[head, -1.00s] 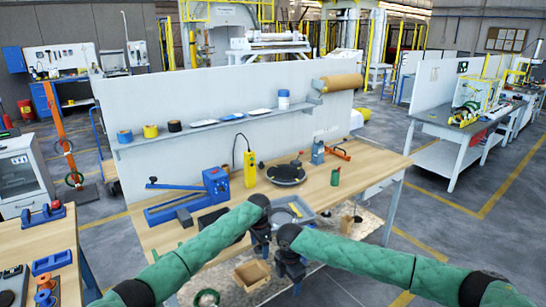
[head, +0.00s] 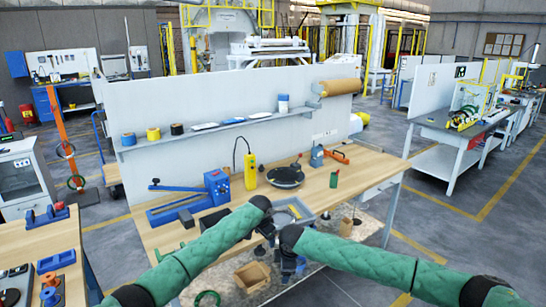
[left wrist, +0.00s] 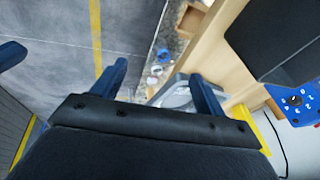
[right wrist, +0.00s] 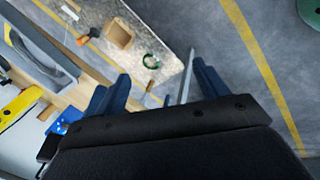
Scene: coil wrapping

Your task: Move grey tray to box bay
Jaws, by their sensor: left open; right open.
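The grey tray (head: 298,209) lies at the front edge of the wooden bench (head: 345,195), partly hidden behind my arms. My left gripper (head: 268,237) is open and points down at the bench's front edge by the tray's left part. In the left wrist view a grey piece (left wrist: 178,94), which looks like the tray, shows between the fingers, closer to the right finger. My right gripper (head: 290,264) is open, in front of the bench edge. In the right wrist view a thin grey strip (right wrist: 187,76) shows between its fingers; I cannot tell what it belongs to. No contact is clear.
A cardboard box (head: 252,275) sits below the bench. A side table (head: 62,245) stands at left. Bare wood shows at the bench's right.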

